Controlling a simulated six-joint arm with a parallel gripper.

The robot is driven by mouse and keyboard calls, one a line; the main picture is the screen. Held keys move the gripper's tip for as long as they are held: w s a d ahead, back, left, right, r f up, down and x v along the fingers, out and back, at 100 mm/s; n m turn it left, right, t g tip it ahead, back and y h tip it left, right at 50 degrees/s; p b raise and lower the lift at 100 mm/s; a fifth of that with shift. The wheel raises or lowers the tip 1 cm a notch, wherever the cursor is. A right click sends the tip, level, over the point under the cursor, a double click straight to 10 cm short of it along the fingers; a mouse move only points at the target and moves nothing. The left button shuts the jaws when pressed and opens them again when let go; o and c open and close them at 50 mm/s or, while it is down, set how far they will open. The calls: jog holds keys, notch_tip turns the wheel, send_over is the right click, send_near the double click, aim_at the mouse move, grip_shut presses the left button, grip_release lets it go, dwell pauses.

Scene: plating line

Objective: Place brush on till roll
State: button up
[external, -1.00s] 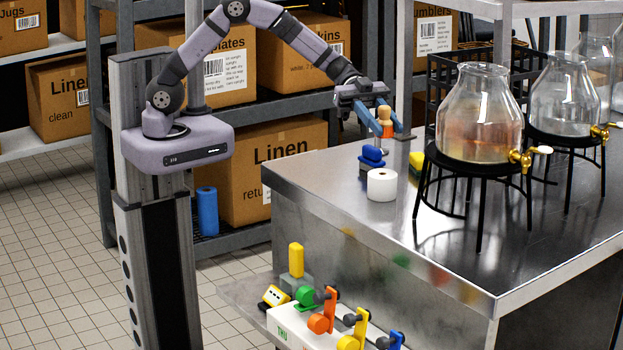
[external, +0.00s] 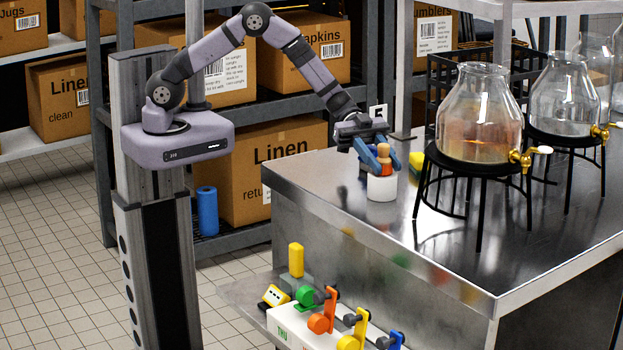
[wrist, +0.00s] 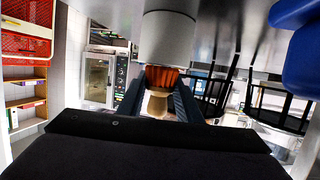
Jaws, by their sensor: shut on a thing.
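The brush (external: 384,149) has a pale wooden handle and orange bristles. In the wrist view its handle (wrist: 158,102) sits between the blue fingers, bristles toward the roll. My gripper (external: 382,163) is shut on the brush, directly above the till roll. The white till roll (external: 382,188) stands upright on the steel counter near its left corner. It also shows in the wrist view (wrist: 168,40), right beyond the bristles. The bristle end is at or just above the roll's top; I cannot tell if they touch.
A blue object (wrist: 294,55) stands beside the roll, mostly hidden by my gripper in the external view. A yellow and orange item (external: 416,161) lies to the right. Glass dispensers on black stands (external: 478,165) fill the counter's right side. The front of the steel counter (external: 400,240) is clear.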

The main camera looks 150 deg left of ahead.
jog(key=shift+f, duration=0.1)
jog(key=o, duration=1)
jog(key=shift+o, duration=0.2)
jog(key=shift+r, duration=0.2)
jog(key=b+v, duration=0.3)
jog(key=v, duration=0.9)
